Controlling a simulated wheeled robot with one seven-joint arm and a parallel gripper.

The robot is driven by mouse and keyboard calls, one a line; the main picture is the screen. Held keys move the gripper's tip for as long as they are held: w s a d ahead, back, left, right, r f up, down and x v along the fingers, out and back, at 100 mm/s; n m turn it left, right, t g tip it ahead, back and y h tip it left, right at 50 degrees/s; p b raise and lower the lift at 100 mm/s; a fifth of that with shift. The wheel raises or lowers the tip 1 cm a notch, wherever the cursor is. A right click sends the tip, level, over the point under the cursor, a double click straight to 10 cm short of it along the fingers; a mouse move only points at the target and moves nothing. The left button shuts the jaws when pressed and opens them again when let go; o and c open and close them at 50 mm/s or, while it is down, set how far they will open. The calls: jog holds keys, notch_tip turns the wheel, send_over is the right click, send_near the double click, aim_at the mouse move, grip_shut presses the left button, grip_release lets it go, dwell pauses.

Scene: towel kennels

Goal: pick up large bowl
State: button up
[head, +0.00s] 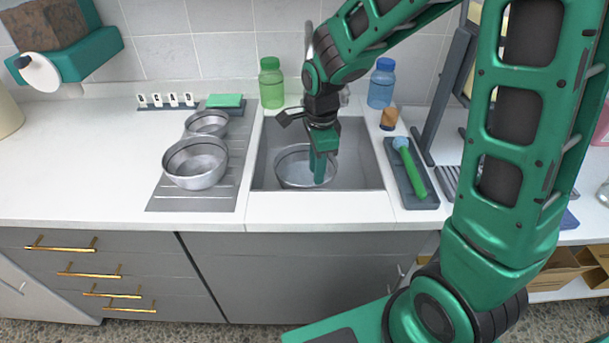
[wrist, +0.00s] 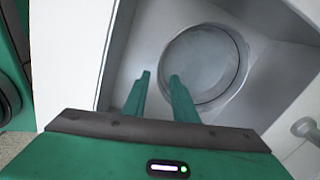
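A round metal bowl (head: 290,168) sits in the sink, and it also shows in the wrist view (wrist: 208,62). A metal bowl (head: 195,165) of similar look stands on the drainboard, with a smaller bowl (head: 207,124) behind it. I cannot tell for certain which one the task calls large. My gripper (head: 319,182) points down into the sink, at the right part of the sink bowl. In the wrist view its fingertips (wrist: 160,76) are apart, one over the bowl's edge and the other just outside it. Whether they touch the bowl is unclear.
A green bottle (head: 272,85) and a blue bottle (head: 382,85) stand behind the sink. A dark tray (head: 412,178) with a green-handled brush lies to its right. The left counter (head: 80,165) is clear.

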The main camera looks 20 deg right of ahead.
jog(key=shift+a+f, duration=0.15)
jog(key=shift+f, duration=2.7)
jog(key=shift+c, duration=0.5)
grip_shut()
